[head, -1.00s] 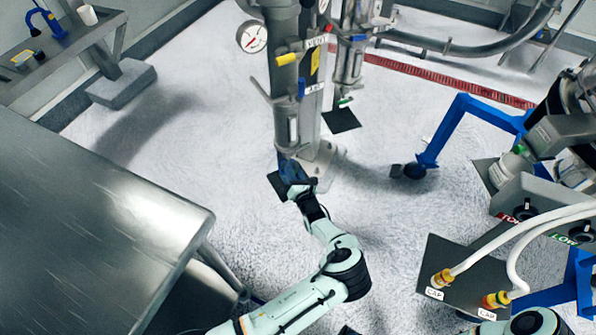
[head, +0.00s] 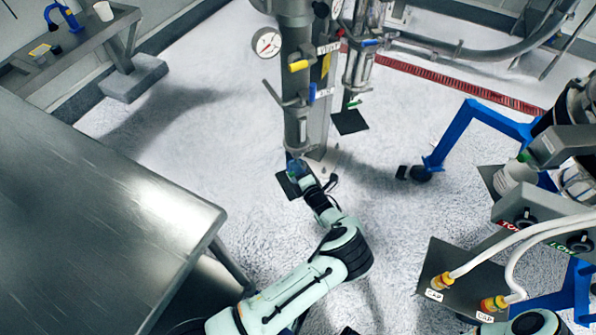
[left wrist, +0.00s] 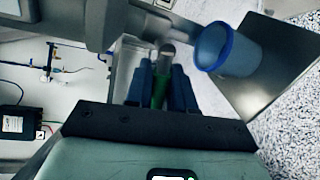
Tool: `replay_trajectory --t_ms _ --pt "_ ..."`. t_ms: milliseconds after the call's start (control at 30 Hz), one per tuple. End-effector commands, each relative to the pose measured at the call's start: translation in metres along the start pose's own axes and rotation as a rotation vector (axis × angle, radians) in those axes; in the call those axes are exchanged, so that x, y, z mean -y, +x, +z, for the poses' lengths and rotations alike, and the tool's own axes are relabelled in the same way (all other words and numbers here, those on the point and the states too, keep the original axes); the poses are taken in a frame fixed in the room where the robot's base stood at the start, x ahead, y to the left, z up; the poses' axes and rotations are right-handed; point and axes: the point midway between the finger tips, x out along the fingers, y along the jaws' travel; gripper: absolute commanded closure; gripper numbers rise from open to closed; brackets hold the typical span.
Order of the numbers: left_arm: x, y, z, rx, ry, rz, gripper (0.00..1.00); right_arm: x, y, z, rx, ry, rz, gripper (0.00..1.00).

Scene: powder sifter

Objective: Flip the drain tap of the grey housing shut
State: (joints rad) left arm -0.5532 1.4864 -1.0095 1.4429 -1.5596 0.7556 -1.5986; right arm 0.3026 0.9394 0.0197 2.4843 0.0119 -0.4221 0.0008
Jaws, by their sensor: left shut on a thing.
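The grey housing (head: 297,100) stands upright as a tall metal column near the top middle of the head view. My left gripper (head: 298,170) is at its lower end. In the left wrist view my left gripper (left wrist: 161,90) has its dark fingers on both sides of a green handle with a rounded metal end, the drain tap (left wrist: 159,92), and is shut on it. A translucent blue cup (left wrist: 228,52) is just right of the fingers. In the head view the tap is hidden by the gripper. My right gripper is not in view.
A steel table (head: 100,220) fills the left side. A blue wheeled frame (head: 450,140) and a grey control box (head: 545,215) with white hoses stand at the right. A pressure gauge (head: 266,43) and a yellow handle (head: 299,66) are higher on the column. Floor between is open.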

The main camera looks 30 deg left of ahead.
Motion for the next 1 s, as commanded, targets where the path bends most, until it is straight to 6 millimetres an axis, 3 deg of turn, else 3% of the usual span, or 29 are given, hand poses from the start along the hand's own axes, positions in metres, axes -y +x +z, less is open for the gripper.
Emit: replay_trajectory --t_ms 400,900,933,967,1000 --pt "-0.005 -0.0005 -0.0017 -0.037 0.166 -0.001 1.0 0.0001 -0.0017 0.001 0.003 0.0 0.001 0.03" --pt "-0.0059 -0.0004 -0.0021 -0.041 0.186 0.001 1.0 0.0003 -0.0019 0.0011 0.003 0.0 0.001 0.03" --pt "-0.0059 -0.0004 -0.0021 -0.041 0.186 0.002 0.7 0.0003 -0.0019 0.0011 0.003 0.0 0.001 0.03" --pt "-0.006 -0.0003 -0.0021 -0.041 0.186 0.002 0.6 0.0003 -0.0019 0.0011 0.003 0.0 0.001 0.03" --pt "-0.006 -0.0004 -0.002 -0.041 0.185 0.002 0.59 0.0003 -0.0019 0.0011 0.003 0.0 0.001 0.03"
